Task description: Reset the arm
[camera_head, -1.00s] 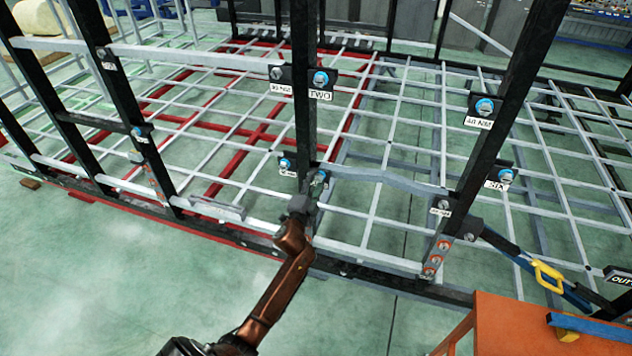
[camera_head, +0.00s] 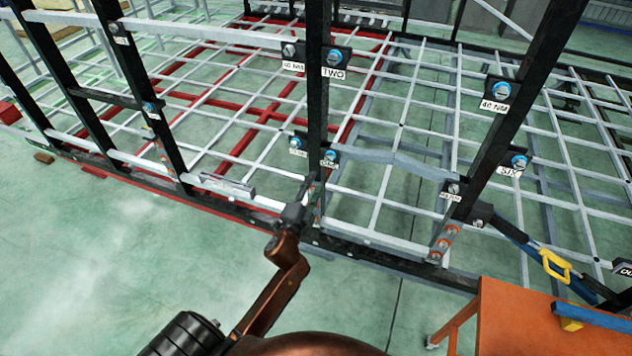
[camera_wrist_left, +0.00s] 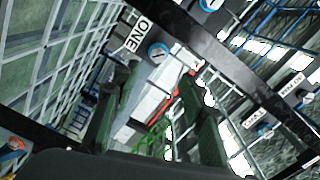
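My left arm rises from the bottom of the head view, and its gripper (camera_head: 297,208) is small there, just below and left of the blue-ringed bolt (camera_head: 330,158) on the middle black post (camera_head: 318,110). In the left wrist view the two dark fingers of this gripper (camera_wrist_left: 163,78) stand apart. I see nothing held between them, only background. The bolt labelled ONE (camera_wrist_left: 158,51) shows beyond the fingertips, apart from them as far as I can tell. My right gripper is not in view.
Black posts and grey rails of the trailer chassis (camera_head: 395,262) surround the gripper. More blue-ringed bolts, such as the one labelled TWO (camera_head: 335,57), sit on the posts. An orange table (camera_head: 510,320) stands at lower right. Green floor (camera_head: 120,250) is open at left.

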